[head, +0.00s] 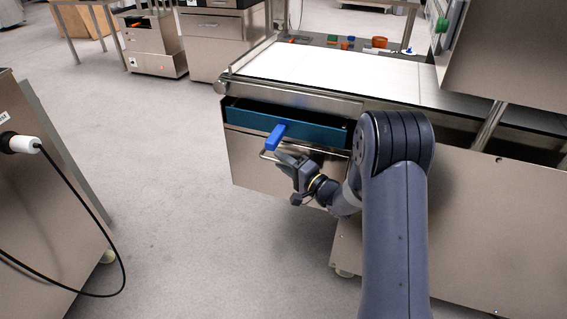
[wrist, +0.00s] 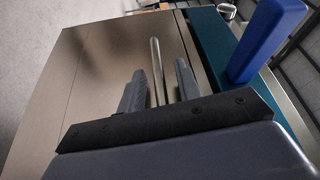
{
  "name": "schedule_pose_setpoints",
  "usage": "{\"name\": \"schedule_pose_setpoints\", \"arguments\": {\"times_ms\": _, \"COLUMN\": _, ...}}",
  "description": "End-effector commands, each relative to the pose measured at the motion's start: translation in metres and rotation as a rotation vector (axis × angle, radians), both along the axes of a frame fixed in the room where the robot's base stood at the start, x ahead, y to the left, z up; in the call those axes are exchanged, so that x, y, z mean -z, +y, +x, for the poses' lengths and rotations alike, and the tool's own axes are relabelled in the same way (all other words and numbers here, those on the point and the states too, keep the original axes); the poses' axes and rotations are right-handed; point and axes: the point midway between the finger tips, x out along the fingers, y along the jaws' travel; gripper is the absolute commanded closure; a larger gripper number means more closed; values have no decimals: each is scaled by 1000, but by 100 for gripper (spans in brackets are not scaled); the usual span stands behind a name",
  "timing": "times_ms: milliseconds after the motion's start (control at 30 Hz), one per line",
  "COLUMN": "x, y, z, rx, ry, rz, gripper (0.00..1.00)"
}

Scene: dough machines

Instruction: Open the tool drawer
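The tool drawer (head: 250,116) under the white worktop is partly open, and its teal inside shows. Its steel front carries a bar handle (head: 268,157), which also shows in the wrist view (wrist: 156,58). My gripper (head: 282,156) is at the handle. In the wrist view the fingers of my gripper (wrist: 161,68) are apart, one on each side of the bar, with gaps between them and the bar. A blue object (head: 277,136) sticks out over the drawer's front edge, close above my gripper; it is large at the right of the wrist view (wrist: 262,40).
The belt-like white worktop (head: 300,66) runs above the drawer, with small coloured items at its far end. A steel machine with a black cable (head: 97,222) stands at the left. Grey floor (head: 165,190) between them is clear.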

Motion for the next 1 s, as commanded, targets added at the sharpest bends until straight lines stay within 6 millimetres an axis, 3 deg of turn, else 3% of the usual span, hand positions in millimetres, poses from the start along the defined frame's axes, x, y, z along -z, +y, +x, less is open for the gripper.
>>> {"name": "schedule_pose_setpoints", "arguments": {"times_ms": 433, "x": 0, "y": 0, "z": 0, "rx": 0, "ry": 0, "rz": 0, "gripper": 100}}
{"name": "schedule_pose_setpoints", "arguments": {"times_ms": 1000, "x": 0, "y": 1, "z": -3, "rx": -1, "ry": 1, "rz": 0, "gripper": 100}}
